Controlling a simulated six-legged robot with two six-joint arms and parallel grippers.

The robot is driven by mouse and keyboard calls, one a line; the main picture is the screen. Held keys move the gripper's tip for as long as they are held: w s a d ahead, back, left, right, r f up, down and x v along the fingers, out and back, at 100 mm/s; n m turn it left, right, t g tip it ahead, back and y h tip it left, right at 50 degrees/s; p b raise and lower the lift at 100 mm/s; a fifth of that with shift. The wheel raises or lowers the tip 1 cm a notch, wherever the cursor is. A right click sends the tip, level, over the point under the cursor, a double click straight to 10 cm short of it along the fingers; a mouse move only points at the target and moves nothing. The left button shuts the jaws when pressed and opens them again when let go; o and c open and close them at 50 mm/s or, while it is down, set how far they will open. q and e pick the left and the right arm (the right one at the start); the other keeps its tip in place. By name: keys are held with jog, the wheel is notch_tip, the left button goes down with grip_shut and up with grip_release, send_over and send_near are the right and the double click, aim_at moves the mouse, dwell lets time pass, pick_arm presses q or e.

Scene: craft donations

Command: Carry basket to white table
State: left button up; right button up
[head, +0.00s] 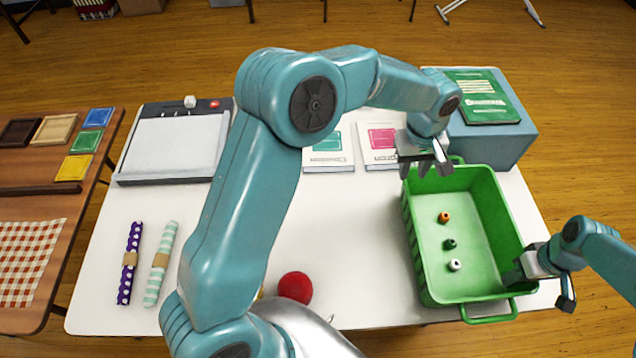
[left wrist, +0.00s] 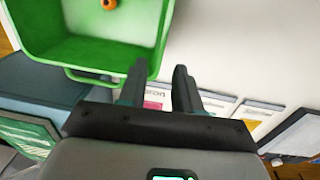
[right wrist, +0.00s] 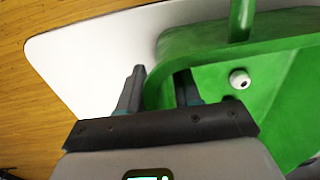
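The green basket (head: 412,240) stands on the right end of the white-topped table (head: 350,230) in front of me, with a handle at its far and near ends. Three small spools, orange, dark green and white, lie in it.
A blue-grey box (head: 500,140) with a green book on top stands beyond the basket. Booklets (head: 328,150), a paper trimmer (head: 172,145), two wrapped rolls (head: 160,262) and a red ball (head: 295,287) are on the table. A brown table (head: 62,200) stands at the left; wooden floor lies around.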

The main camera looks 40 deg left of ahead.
notch_tip(320, 180, up, 12)
jog(key=shift+w+d, duration=0.3)
jog(key=shift+s+f, duration=0.1)
dwell(0.7)
